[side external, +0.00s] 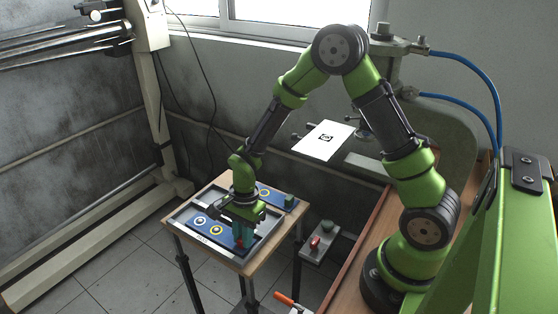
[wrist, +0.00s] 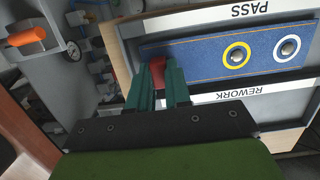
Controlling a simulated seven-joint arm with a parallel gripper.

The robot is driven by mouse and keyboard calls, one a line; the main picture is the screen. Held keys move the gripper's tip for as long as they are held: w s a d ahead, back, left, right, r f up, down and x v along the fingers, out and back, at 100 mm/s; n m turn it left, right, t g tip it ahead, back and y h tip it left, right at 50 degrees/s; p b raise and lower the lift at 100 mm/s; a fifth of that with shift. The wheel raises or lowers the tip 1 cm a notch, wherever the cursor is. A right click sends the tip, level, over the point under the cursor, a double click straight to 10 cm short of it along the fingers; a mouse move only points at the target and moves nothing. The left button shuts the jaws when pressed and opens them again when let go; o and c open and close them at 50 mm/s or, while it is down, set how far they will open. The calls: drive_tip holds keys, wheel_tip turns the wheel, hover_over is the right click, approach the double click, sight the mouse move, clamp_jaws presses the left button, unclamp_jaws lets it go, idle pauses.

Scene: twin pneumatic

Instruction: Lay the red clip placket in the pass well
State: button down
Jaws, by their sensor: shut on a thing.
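The red clip placket is a blue denim strip (wrist: 200,64) with a yellow-ringed and a white-ringed snap, and a red clip (wrist: 131,66) at one end. My gripper (wrist: 159,80) is shut on the red clip end. In the side view the strip (side external: 219,238) lies along the front well of the tray, beside the front label, with my gripper (side external: 241,236) pointing down at its right end. In the wrist view it lies between the PASS label (wrist: 245,13) and the REWORK label (wrist: 238,96). I cannot tell whether it touches the well floor.
A small stand (side external: 322,252) with red and green pieces is to the right.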

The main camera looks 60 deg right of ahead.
drive_tip(key=shift+f, duration=0.1)
drive_tip(key=c, duration=1)
unclamp_jaws()
